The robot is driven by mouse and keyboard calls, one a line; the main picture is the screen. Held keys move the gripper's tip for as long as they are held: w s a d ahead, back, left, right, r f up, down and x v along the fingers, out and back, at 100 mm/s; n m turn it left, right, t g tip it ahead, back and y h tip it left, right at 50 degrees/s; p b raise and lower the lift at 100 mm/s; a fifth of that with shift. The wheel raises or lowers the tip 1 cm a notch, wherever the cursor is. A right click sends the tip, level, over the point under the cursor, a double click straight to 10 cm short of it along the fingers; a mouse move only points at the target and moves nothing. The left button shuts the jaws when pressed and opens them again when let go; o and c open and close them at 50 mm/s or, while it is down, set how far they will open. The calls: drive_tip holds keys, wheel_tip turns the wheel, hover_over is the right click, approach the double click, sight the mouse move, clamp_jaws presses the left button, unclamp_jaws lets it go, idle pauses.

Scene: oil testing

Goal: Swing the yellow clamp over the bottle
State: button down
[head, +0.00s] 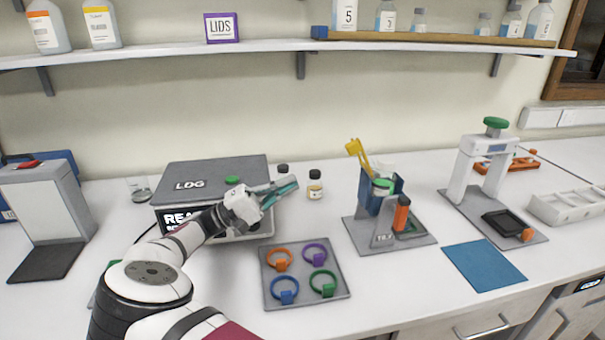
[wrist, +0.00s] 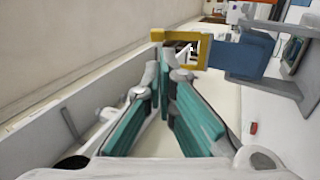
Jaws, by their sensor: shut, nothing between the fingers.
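The yellow clamp (head: 358,154) stands raised and tilted at the top left of the blue holder (head: 367,196) in the head view. My gripper (head: 291,184) is shut and empty, with teal fingers pointing right, in the gap between the grey LDG machine and the holder. In the wrist view, my gripper (wrist: 169,62) points toward the yellow clamp (wrist: 203,52), which shows as an open frame just beyond the fingertips. The blue holder (wrist: 249,55) is right of it.
Small bottles (head: 315,187) stand near my fingers on the counter. A grey tray with coloured rings (head: 333,264) lies in front. A white press (head: 470,170) is farther right. A shelf (head: 270,46) runs above.

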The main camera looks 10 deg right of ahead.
drive_tip(key=p, duration=0.4)
approach(348, 152)
drive_tip(key=x, duration=0.5)
drive_tip(key=shift+w+d+r, duration=0.1)
drive_tip(key=shift+w+d, duration=0.1)
drive_tip(key=shift+d, duration=0.3)
drive_tip(key=shift+w+d+r, duration=0.1)
drive_tip(key=shift+w+d, duration=0.05)
drive_tip(key=shift+d, duration=0.35)
